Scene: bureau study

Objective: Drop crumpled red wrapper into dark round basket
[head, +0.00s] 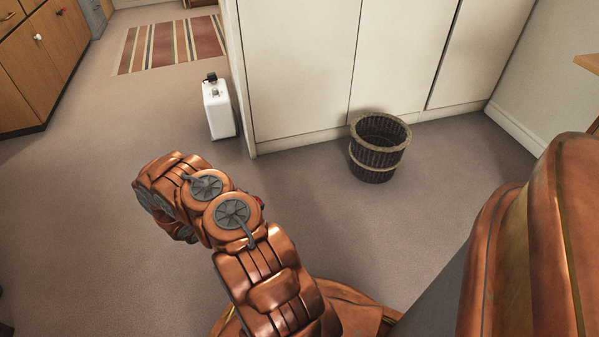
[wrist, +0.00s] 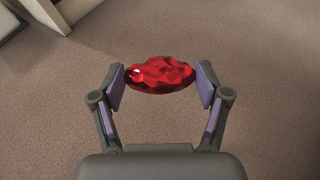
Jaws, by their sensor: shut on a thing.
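The crumpled red wrapper (wrist: 160,75) is shiny and faceted, and it sits between the two finger pads of my gripper (wrist: 161,82) in the wrist view. My gripper is shut on it, with carpet below. In the head view my arm hides nearly all of the gripper and the wrapper; only a small bit of red shows beside the arm. The dark round basket (head: 374,162) is woven with a lighter rim and band. It stands upright on the floor against the white cabinets, to the right of my arm and apart from it.
White cabinets (head: 300,70) run behind the basket. A white box-like container (head: 218,110) stands at the cabinets' left end. A striped rug (head: 172,43) and wooden drawers (head: 40,65) are at the upper left. The carpet between my arm and the basket is clear.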

